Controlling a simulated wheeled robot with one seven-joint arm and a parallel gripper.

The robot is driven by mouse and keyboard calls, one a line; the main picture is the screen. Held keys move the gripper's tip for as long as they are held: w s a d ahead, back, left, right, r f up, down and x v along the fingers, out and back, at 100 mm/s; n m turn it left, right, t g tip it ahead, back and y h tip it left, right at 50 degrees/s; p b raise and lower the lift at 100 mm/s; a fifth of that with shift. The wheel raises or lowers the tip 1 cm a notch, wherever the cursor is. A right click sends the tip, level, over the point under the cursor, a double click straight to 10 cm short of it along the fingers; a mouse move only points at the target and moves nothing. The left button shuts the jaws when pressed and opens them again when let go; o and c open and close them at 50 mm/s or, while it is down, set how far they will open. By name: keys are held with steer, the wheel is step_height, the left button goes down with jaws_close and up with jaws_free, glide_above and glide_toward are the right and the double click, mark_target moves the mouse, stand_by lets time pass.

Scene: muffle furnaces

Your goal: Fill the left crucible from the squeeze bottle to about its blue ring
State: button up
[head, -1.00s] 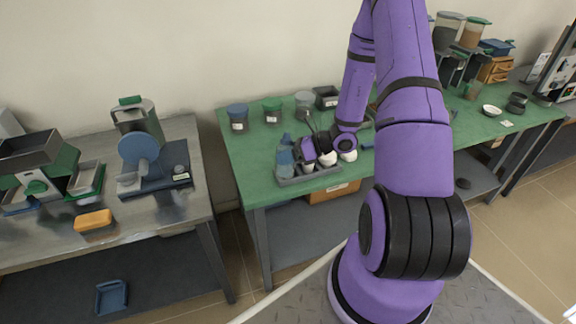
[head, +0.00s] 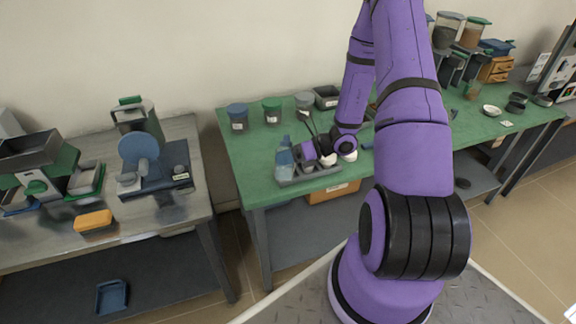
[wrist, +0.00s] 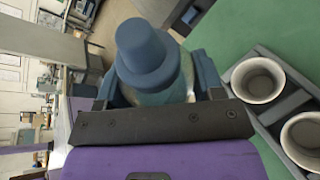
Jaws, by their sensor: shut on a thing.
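My gripper (wrist: 155,92) is shut on the squeeze bottle (wrist: 150,52), which has a blue cap and a paler body between the fingers. In the head view the bottle (head: 285,158) shows blue at the left end of a grey rack. White crucibles stand in the rack: one (wrist: 258,80) is just right of the bottle in the wrist view and another (wrist: 304,138) is lower right. I see no blue ring or liquid level on them. In the head view my arm hides part of the rack, and the crucibles (head: 327,160) show beside my wrist.
The grey rack (head: 311,178) sits near the front edge of the green table (head: 240,160). Several lidded jars (head: 272,111) and a dark bin (head: 326,97) stand behind it. A steel bench (head: 150,220) with machines is to the left, across a gap.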

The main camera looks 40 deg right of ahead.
mark_target(284, 167)
stand_by(0.3)
steer(key=shift+s+a+f+m+y, duration=0.15)
steer(key=shift+s+a+m+y, duration=0.2)
steer(key=shift+m, duration=0.35)
steer(key=shift+s+a+f+m+g+y, duration=0.15)
steer(key=shift+s+f+m+g+y, duration=0.1)
steer(key=shift+m+g+y, duration=0.35)
steer(key=shift+s+a+f+m+y, duration=0.1)
steer(key=shift+a+f+m+y, duration=0.15)
steer(key=shift+m, duration=0.55)
steer(key=shift+s+f+m, duration=0.1)
steer(key=shift+f+m, duration=0.25)
steer(key=shift+m, duration=0.15)
